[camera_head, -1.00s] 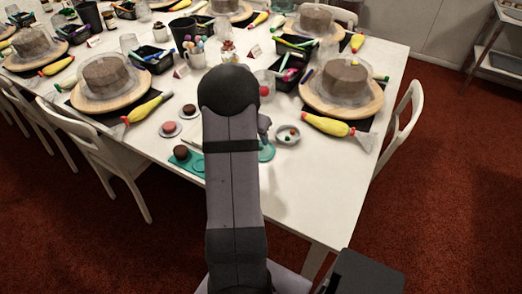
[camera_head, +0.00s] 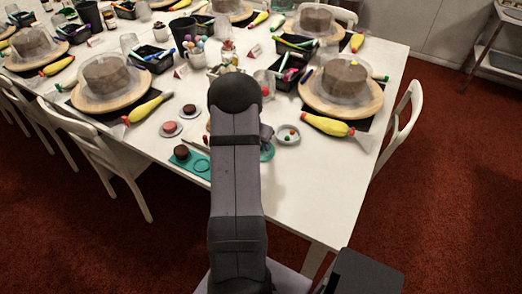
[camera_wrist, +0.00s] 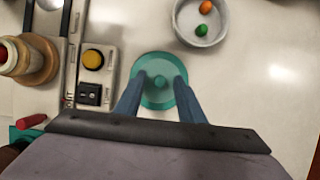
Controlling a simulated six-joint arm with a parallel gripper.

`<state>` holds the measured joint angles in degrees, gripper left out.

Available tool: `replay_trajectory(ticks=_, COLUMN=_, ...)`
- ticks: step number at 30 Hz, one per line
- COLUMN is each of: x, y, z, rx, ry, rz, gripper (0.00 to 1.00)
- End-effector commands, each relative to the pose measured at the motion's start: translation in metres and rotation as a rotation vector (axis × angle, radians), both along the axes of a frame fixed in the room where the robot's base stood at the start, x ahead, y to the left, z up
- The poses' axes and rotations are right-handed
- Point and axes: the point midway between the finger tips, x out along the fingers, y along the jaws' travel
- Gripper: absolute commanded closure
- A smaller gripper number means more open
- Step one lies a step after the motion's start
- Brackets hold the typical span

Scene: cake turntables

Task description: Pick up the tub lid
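The tub lid is a round teal disc (camera_wrist: 149,96) with a small knob in its middle, lying flat on the white table in the wrist view. In the head view the lid (camera_head: 267,153) shows partly from behind my arm. My gripper (camera_wrist: 159,82) is open, with its two blue-grey fingers on the left and right of the knob and a gap on each side. The fingers overlap the lid in the picture; how high they are above it, I cannot tell.
A small white bowl (camera_wrist: 177,25) with an orange and a green ball stands just beyond the lid. To the left are a device with a yellow button (camera_wrist: 93,59) and a wooden-based round item (camera_wrist: 38,72). The table right of the lid is clear.

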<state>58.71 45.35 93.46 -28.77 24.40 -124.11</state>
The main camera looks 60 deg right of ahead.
Motion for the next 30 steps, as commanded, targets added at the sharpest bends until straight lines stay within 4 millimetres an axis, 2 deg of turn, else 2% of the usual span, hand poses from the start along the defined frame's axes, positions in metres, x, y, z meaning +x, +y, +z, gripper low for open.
replay_trajectory(ticks=1, x=0.000, y=0.000, z=0.000, rx=0.000, ry=0.000, rz=0.000, gripper=0.77)
replay_trajectory(ticks=4, x=0.000, y=0.000, z=0.000, rx=0.000, ry=0.000, rz=0.000, gripper=1.00)
replay_trajectory(ticks=17, x=0.000, y=0.000, z=0.007, rx=-0.002, ry=-0.001, rz=-0.001, gripper=1.00)
replay_trajectory(ticks=23, x=0.001, y=-0.001, z=0.033, rx=-0.004, ry=-0.003, rz=-0.001, gripper=1.00)
replay_trajectory(ticks=30, x=0.000, y=-0.001, z=0.073, rx=-0.004, ry=-0.002, rz=0.000, gripper=1.00)
